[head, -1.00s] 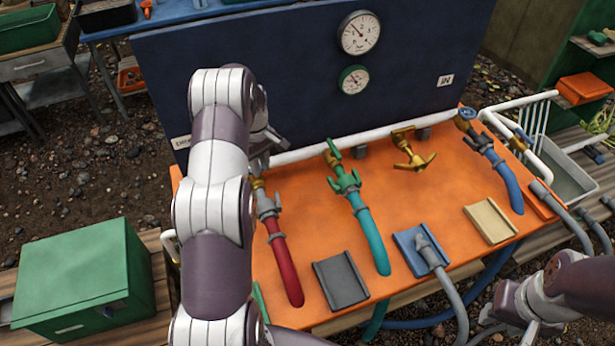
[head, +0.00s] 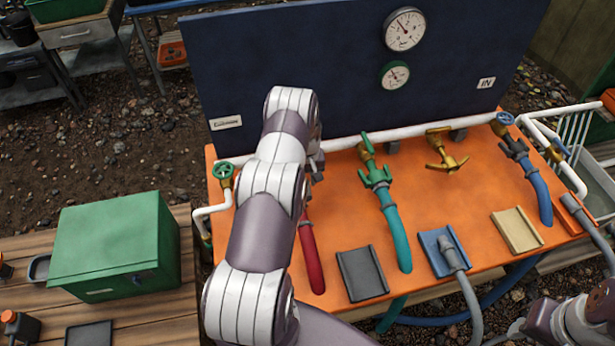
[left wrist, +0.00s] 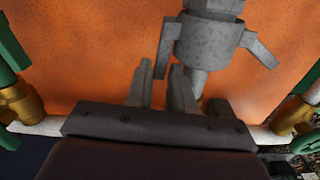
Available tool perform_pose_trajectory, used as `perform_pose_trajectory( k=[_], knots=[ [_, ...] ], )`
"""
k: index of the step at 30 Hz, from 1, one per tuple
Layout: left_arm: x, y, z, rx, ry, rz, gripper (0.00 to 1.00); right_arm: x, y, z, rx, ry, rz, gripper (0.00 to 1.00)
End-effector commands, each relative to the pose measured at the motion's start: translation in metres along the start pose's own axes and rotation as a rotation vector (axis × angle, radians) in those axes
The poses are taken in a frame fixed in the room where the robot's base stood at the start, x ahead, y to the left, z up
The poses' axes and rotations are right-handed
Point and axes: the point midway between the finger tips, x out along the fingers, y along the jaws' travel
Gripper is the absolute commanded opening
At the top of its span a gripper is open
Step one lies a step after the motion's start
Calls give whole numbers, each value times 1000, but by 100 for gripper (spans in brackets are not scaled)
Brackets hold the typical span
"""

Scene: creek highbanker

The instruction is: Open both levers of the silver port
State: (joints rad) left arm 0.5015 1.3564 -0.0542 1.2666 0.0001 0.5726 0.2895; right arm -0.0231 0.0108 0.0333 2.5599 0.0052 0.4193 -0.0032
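In the head view my left arm hides this coupling and most of the gripper; the red hose (head: 312,262) below shows. My right gripper (head: 522,329) is at the bottom right, partly visible, its fingers unclear.
The orange bench (head: 330,210) carries a teal hose coupling (head: 377,178), a brass fitting (head: 446,152) and a blue hose coupling (head: 517,150). A dark blue panel (head: 300,60) stands behind. A green box (head: 115,245) is at left, and a green-wheeled valve (head: 223,172) is near the bench's left edge.

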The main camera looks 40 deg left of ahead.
Motion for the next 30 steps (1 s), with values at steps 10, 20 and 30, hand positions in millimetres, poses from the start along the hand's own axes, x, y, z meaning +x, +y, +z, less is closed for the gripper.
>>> perform_pose_trajectory(
  k=[10,20,30],
  knots=[
    [6,0,0,0,0,0,22,-1,0,0,0,0,0,43],
    [6,0,0,3,0,0,0,0,0,0,0,0,0,43],
    [10,6,0,130,1,0,0,19,0,2,0,0,0,43]
  ],
)
